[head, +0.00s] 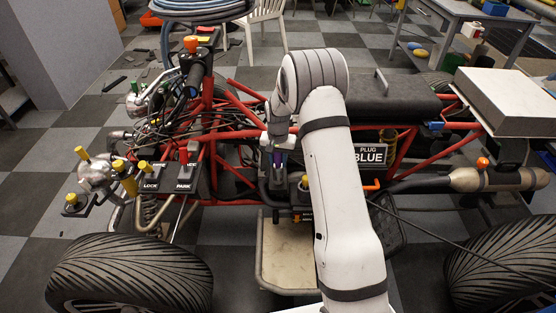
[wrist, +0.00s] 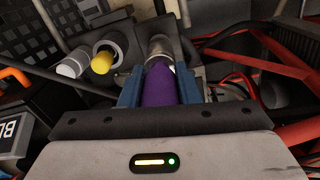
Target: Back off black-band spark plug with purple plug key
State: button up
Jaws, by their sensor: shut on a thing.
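My gripper (head: 277,150) is low over the engine area in the middle of the red-framed quad (head: 262,133). In the wrist view its blue jaws (wrist: 161,90) are shut on the purple plug key (wrist: 160,86), one on each side. The key also shows as a small purple patch in the head view (head: 278,158). A grey metal cylinder (wrist: 160,47) shows at the key's far end. I cannot tell whether it is the key's socket or a plug. No black band can be made out, and the key's tip is unclear.
In the wrist view a yellow-capped part (wrist: 103,58) and a pale cylinder (wrist: 73,64) lie left of the key. Red frame tubes (wrist: 285,60) and wires are close on the right.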

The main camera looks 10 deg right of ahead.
jog(key=shift+r, duration=0.1)
jog(key=shift+r+p, duration=0.45)
jog(key=shift+r, duration=0.25)
jog(key=m, duration=0.4)
jog(key=shift+m, duration=0.4)
jog(key=m, duration=0.4)
jog(key=shift+w+a, duration=0.1)
jog(key=shift+f+b, duration=0.2)
jog(key=shift+b, duration=0.15)
jog(key=shift+f+b, duration=0.35)
jog(key=shift+f, duration=0.25)
jog(key=shift+n, duration=1)
